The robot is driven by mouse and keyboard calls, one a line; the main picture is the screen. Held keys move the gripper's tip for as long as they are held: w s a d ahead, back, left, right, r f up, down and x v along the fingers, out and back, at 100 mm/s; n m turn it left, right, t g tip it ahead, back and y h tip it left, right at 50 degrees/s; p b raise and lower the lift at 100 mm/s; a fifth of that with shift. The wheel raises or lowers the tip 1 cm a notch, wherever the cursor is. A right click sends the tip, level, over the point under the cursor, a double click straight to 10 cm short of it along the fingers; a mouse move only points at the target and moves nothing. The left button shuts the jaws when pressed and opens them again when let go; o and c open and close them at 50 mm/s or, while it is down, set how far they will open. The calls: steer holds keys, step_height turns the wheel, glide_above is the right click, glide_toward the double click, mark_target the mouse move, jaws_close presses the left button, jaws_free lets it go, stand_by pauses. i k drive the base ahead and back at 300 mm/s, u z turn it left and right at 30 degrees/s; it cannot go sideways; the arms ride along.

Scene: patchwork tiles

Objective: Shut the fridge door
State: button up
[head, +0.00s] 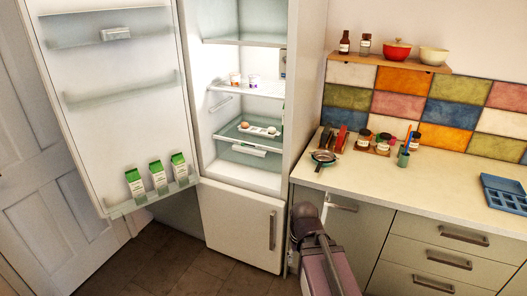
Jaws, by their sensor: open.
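The white fridge (311,90) stands against the back wall with its upper compartment uncovered. Its door (120,75) is swung wide open to the left, its inner side with clear shelves facing me. Several green-topped cartons (158,177) stand on the door's lowest shelf. Inside the fridge, small cups (236,79) stand on one shelf and a tray with eggs (258,130) lies on a lower one. The lower freezer door (240,225) is shut. My arm shows at the bottom centre, in front of the counter. I cannot make out my gripper.
A wall shelf (385,61) holds bowls and bottles. Brown floor (140,268) is clear before the fridge; a panelled door (45,200) is behind at left.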

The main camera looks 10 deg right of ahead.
mark_target(120, 106)
steer(key=i, duration=0.85)
steer(key=u, duration=0.05)
steer(key=k, duration=1.3)
steer(key=u, duration=0.7)
steer(key=i, duration=1.1)
steer(key=u, duration=0.2)
